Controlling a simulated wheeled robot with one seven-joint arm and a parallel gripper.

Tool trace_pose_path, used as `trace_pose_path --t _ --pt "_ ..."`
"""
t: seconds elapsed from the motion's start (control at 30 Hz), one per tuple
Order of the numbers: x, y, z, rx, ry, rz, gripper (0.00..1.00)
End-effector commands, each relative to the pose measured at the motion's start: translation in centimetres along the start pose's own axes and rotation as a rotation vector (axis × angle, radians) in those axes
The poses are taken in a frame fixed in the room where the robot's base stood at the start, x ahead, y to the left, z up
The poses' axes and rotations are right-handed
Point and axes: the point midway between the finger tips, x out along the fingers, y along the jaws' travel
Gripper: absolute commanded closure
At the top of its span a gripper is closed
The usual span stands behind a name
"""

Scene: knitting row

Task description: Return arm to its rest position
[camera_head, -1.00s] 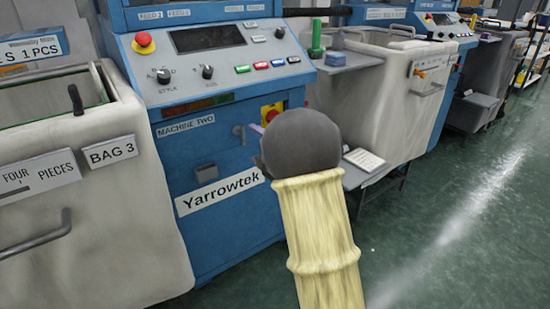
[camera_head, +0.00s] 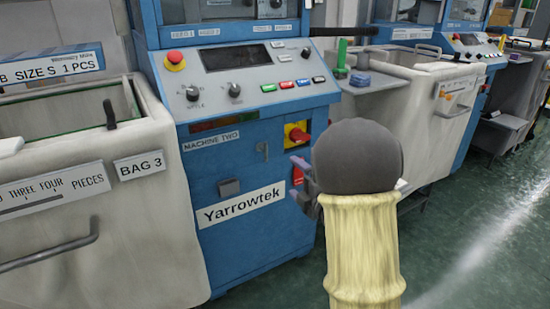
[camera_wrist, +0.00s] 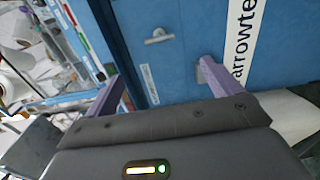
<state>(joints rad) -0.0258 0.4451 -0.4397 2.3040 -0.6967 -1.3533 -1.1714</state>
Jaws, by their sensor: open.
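My arm, in a pale yellow ribbed sleeve with a dark grey round joint, stands in the lower right-centre of the head view. My gripper (camera_head: 299,178) shows just left of that joint, partly hidden by it, in front of the blue front of machine two (camera_head: 228,180). In the wrist view my gripper (camera_wrist: 160,82) has its two purple fingers spread wide apart with nothing between them. The blue panel (camera_wrist: 170,40) with a small metal handle (camera_wrist: 159,36) lies beyond them. I cannot tell how far the fingertips are from it.
The control panel (camera_head: 240,75) has a red stop button (camera_head: 175,58). A red and yellow switch (camera_head: 297,134) sits near my gripper. Another bin (camera_head: 425,110) stands at right. Green floor (camera_head: 480,225) is open at lower right.

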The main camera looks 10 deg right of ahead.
Motion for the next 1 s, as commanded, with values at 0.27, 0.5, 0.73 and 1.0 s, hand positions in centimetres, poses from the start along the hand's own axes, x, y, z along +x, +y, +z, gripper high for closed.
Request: trace_pose_path --t 0.27,0.5,0.73,1.0 --pt "-0.4 -0.3 0.4 0.157 -0.098 -0.096 0.1" --pt "-2.9 -2.2 0.2 0.534 -0.337 -0.301 0.1" --pt "-7.4 -4.3 -2.1 0.904 -0.599 -0.489 0.1" --pt "-14.4 -6.0 -7.2 1.275 -0.934 -0.693 0.1"
